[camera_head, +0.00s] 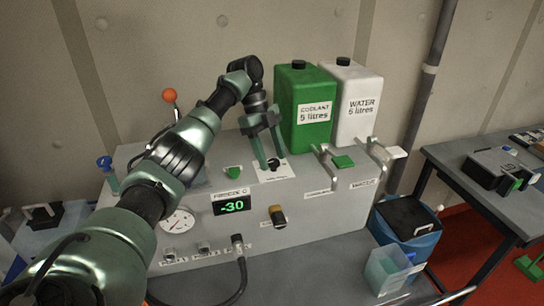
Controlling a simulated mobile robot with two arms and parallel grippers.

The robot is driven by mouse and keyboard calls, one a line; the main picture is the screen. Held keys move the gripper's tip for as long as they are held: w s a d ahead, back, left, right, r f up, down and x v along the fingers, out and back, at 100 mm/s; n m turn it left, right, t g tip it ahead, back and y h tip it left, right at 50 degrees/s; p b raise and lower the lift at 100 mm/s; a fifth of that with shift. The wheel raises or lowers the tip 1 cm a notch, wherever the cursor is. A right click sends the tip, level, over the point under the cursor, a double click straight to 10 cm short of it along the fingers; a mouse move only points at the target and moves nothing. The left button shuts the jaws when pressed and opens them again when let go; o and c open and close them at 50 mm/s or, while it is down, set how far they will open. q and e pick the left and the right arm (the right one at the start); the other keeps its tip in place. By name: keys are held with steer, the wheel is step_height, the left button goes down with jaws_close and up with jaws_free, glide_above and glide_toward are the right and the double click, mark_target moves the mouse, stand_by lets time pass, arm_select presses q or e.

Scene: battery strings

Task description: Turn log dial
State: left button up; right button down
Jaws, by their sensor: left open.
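My left gripper (272,159) reaches over the grey machine (335,208) with its two fingers pointing down and apart. A small dark dial (273,163) on a white plate (283,171) sits between or just behind the fingertips, on the machine's top. I cannot tell whether the fingers touch it. The plate's small print is too small to read, so I cannot confirm that this is the log dial. A black and yellow knob (278,215) is on the front face. My right gripper is not in view.
A green coolant canister (304,118) and a white water canister (352,112) stand close right of the gripper. A display (235,206) reads -30. A red-tipped lever (170,97) stands behind my left arm. A blue bin (404,220) is at the right.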

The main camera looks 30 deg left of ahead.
arm_select(q)
steer(key=shift+b+v, duration=0.6)
steer(key=shift+v, duration=0.45)
steer(key=p+v, duration=0.1)
steer(key=v, duration=0.4)
steer(key=shift+r, duration=0.15)
